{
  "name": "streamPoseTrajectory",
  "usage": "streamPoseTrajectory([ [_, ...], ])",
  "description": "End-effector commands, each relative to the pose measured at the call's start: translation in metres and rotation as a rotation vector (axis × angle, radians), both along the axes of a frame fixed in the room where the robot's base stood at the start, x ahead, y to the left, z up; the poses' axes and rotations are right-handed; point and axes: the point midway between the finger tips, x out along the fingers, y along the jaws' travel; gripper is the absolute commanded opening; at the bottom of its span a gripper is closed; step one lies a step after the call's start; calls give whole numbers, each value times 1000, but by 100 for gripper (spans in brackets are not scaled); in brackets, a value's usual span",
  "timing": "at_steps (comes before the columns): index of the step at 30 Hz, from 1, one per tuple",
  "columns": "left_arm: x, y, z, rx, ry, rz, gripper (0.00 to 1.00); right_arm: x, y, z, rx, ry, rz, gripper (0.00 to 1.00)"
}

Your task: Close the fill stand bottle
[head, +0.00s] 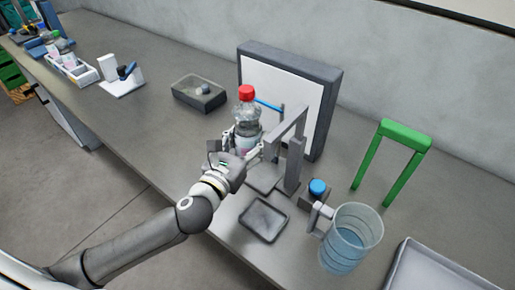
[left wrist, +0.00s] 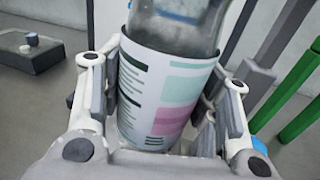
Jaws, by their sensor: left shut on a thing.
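A clear bottle (head: 247,130) with a printed label and a red cap (head: 247,92) on its top stands upright in my left gripper (head: 243,152). I cannot tell how tight the cap is. In the left wrist view the bottle's label (left wrist: 165,95) fills the space between the two fingers of the left gripper (left wrist: 160,110), which is shut on it; the cap is out of that picture. The grey fill stand (head: 293,170) is just right of the bottle, with its arm above a small plate. My right gripper is not in view.
A clear jug (head: 350,240) and a small blue-capped container (head: 318,188) are right of the stand. A green frame (head: 404,135) stands behind them. A flat dark tray (head: 264,220) lies in front. A grey box (head: 199,92) is at the back left, with open bench around it.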

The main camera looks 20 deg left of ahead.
Motion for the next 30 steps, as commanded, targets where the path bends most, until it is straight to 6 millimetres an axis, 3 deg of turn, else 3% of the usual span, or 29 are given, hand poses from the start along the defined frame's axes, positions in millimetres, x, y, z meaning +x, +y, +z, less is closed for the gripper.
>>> streamPoseTrajectory([
  [3,23,0,-11,-1,-4,3,0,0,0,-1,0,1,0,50],
  [12,57,-2,-53,0,-5,1,0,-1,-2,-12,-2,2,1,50],
  [26,63,-2,-60,-1,-5,1,0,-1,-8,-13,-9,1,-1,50],
  [30,67,-2,-79,0,-2,1,0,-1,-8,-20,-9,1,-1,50],
])
